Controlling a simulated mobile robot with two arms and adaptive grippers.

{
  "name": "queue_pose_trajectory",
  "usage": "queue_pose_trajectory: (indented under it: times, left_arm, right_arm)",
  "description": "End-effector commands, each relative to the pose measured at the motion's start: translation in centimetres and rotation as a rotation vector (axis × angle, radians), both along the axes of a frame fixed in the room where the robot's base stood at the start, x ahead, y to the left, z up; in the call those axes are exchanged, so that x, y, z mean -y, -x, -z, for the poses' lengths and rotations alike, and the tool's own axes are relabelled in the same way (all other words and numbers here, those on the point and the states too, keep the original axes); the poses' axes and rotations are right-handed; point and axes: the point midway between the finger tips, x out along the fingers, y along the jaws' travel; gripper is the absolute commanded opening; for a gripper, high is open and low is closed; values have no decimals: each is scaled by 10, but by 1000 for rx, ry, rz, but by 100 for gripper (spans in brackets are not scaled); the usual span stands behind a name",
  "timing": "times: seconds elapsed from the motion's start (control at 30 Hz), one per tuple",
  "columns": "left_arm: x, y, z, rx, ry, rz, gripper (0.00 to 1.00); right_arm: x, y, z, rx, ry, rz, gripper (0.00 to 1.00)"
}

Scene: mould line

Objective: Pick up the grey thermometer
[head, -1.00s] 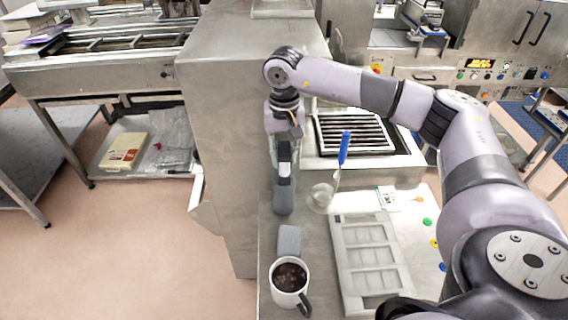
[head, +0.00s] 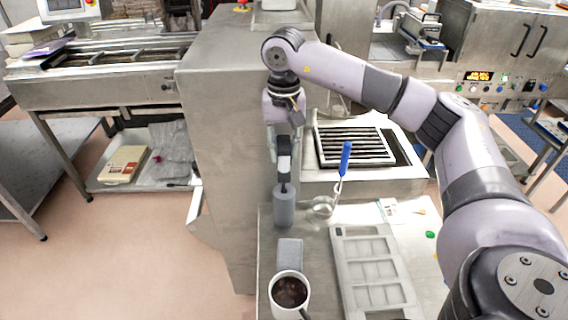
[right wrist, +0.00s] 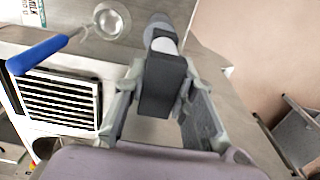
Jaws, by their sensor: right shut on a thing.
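My right gripper (head: 283,152) points down and is shut on the grey thermometer (head: 284,167), whose dark grey body and pale part show below the fingers. In the right wrist view, the thermometer (right wrist: 162,84) sits between the two fingers (right wrist: 160,105). A grey cylindrical holder (head: 284,207) stands upright on the bench directly below. A thin dark stem shows between the pale part and the holder; whether its lower end is still inside cannot be told. My left gripper is not in view.
A mug of dark liquid (head: 290,291) and a flat grey pad (head: 289,252) stand in front of the holder. To the right are a small clear cup (head: 322,207), a blue-handled tool (head: 345,159) and a pale compartment tray (head: 372,270). A tall steel housing (head: 222,130) is close on the left.

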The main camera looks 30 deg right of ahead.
Motion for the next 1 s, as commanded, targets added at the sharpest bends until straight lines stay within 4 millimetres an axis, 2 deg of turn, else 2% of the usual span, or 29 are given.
queue_pose_trajectory:
  times: [0.03, 0.3, 0.6, 0.8, 1.0]
  left_arm:
    - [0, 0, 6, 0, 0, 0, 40]
    - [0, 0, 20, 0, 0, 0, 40]
    - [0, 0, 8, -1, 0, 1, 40]
    - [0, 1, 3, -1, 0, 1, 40]
    - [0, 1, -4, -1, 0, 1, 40]
  right_arm:
    - [0, -1, -9, 6, -1, 0, 0]
    - [0, 0, -65, 6, -1, 0, 0]
    - [0, 0, -120, 4, 0, 2, 0]
    - [1, 0, -142, 2, 1, 1, 0]
    - [0, 0, -149, 0, 0, 1, 0]
